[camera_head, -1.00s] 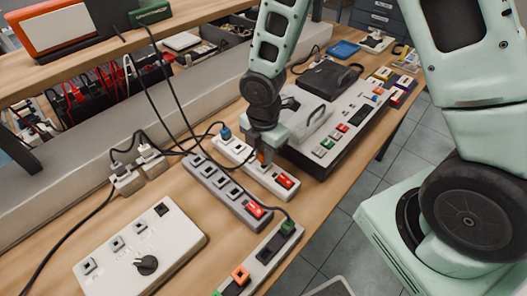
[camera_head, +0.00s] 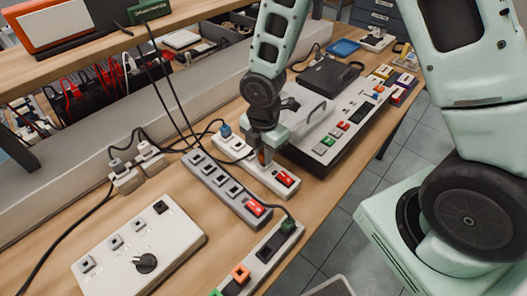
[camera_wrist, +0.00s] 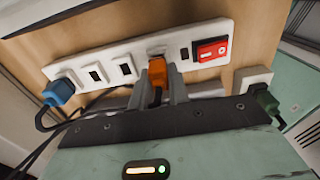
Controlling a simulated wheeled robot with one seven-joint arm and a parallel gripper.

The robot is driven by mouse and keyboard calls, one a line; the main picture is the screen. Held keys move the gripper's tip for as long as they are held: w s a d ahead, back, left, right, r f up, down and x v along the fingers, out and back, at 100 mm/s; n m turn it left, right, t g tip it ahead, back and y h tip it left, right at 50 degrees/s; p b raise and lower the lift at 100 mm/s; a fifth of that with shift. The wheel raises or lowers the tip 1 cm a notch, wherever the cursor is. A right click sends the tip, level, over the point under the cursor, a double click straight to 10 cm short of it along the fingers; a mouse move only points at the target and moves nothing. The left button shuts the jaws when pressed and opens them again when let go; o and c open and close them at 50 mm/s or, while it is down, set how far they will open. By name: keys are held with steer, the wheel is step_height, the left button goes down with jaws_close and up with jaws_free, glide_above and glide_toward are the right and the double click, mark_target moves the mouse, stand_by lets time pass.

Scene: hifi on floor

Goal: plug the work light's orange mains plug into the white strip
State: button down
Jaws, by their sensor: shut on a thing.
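The white strip (camera_head: 278,177) lies on the bench, with a red rocker switch at its near end and a blue plug (camera_head: 225,131) at its far end. My gripper (camera_head: 264,156) points down over the strip, close to the red switch. It is shut on the orange plug (camera_wrist: 159,72), which shows between the fingers in the wrist view. The orange plug is at a socket position of the white strip (camera_wrist: 110,54), between the empty sockets and the red switch. The fingers hide its lower part, and I cannot tell how deep it sits.
A grey strip (camera_head: 218,181) with a red switch lies close beside the white one. Another strip with a green plug (camera_head: 288,226) is nearer. A white socket box (camera_head: 170,235) stands front left. A long panel with buttons (camera_head: 345,120) is right of my gripper. Black cables cross behind.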

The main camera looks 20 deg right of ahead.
steer(key=shift+f, duration=0.5)
stand_by(2.2)
steer(key=c, duration=1.3)
jaws_free()
steer(key=shift+o, duration=0.2)
step_height(320, 180, up, 22)
steer(key=p, duration=0.7)
steer(key=shift+r, duration=0.2)
steer(key=s+a+r+m+b, duration=0.1)
steer(key=s+a+m, duration=0.2)
steer(key=s+m, duration=0.4)
steer(key=s+a+m+b, duration=0.1)
steer(key=s+a+m, duration=0.2)
steer(key=s+m, duration=0.5)
steer(key=s, duration=0.3)
steer(key=shift+r+y, duration=0.3)
steer(key=shift+r, duration=0.05)
